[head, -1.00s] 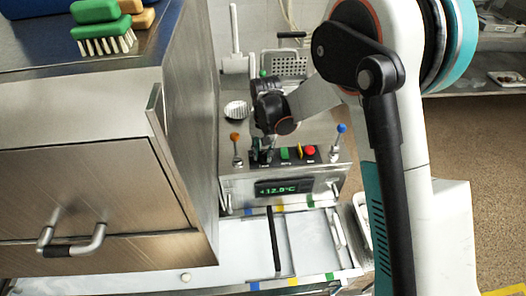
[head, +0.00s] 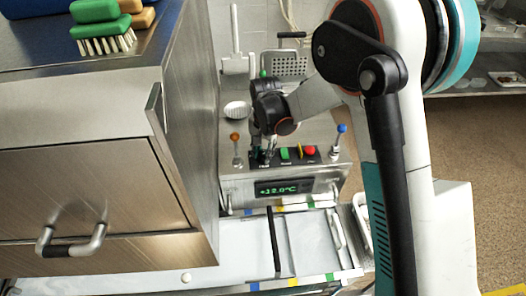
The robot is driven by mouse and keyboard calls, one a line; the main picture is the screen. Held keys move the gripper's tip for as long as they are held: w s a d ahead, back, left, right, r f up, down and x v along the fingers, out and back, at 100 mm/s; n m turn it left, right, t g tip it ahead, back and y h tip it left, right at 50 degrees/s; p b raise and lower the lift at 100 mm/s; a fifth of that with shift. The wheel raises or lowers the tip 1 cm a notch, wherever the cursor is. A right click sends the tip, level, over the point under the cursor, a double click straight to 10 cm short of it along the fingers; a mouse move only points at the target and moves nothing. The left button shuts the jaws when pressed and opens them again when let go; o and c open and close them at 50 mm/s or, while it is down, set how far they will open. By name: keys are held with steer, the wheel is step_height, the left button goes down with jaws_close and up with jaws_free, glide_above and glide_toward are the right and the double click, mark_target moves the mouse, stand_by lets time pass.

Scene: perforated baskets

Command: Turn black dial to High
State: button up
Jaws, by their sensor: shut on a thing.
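The control panel (head: 297,155) sits on top of a steel appliance with a green digital display (head: 284,188). It carries a green button (head: 284,153), a yellow part and a red button (head: 309,150). My gripper (head: 262,150) points down at the left end of this panel, and its fingers are shut at the spot left of the green button. The black dial is hidden by the fingers and too small to make out, so its setting cannot be read. My arm comes in from the right above the appliance.
An orange-knobbed lever (head: 235,137) stands just left of my gripper, and a blue-knobbed lever (head: 341,129) stands at the right. A steel cabinet (head: 90,190) fills the left side. A perforated basket (head: 287,65) is behind the appliance.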

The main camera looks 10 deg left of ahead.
steer(key=o, duration=1.1)
steer(key=shift+s, duration=0.15)
step_height(320, 180, up, 12)
steer(key=shift+s+d+r, duration=0.1)
